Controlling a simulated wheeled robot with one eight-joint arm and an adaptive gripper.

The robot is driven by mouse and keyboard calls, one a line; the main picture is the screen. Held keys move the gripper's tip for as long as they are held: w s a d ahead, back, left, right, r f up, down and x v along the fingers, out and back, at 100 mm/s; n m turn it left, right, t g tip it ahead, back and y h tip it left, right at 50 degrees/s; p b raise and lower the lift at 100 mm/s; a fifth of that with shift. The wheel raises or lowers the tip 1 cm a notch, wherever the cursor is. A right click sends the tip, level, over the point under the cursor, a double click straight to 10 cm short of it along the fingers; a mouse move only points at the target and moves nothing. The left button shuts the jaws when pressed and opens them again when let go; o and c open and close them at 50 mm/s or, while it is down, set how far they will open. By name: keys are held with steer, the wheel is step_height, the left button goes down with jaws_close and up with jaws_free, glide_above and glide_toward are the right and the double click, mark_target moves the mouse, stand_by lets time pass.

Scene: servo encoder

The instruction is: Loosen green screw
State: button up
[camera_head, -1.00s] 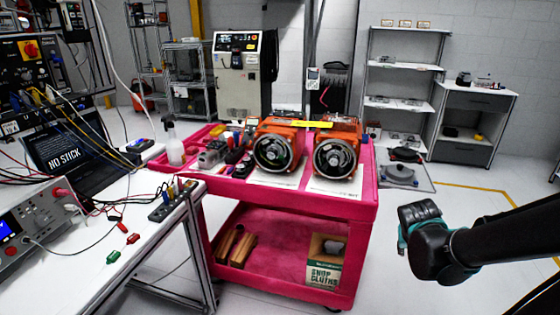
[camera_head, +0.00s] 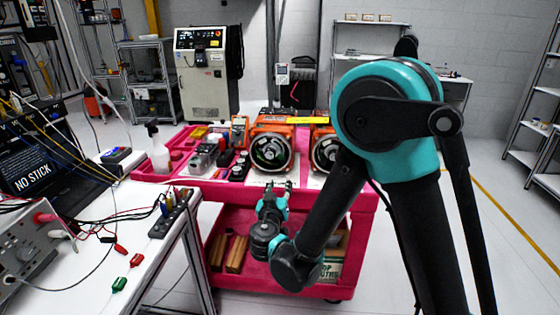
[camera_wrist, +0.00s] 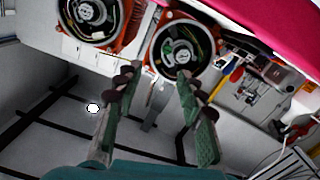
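Two orange servo motors stand side by side on the pink cart (camera_head: 345,200). The left motor (camera_head: 271,152) shows its round open face; the right motor (camera_head: 325,150) is partly hidden by my arm. My gripper (camera_head: 276,186) is in front of the cart's near edge, below the left motor's face. In the wrist view, turned over, my gripper (camera_wrist: 157,76) has its two green fingers spread with nothing between them. The left motor's face (camera_wrist: 181,52) lies just beyond the fingertips, apart from them. The other motor (camera_wrist: 95,18) is at upper left. I cannot make out a green screw.
Small tools and parts (camera_head: 213,155) and a spray bottle (camera_head: 158,150) occupy the cart's left side. A white bench (camera_head: 130,235) with leads and instruments stands at left. A control cabinet (camera_head: 206,85) stands behind. Floor is clear at right.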

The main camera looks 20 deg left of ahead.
steer(key=a, duration=0.1)
glide_toward(280, 158)
steer(key=x, duration=0.8)
steer(key=shift+w, duration=0.1)
steer(key=shift+d, duration=0.1)
jaws_close()
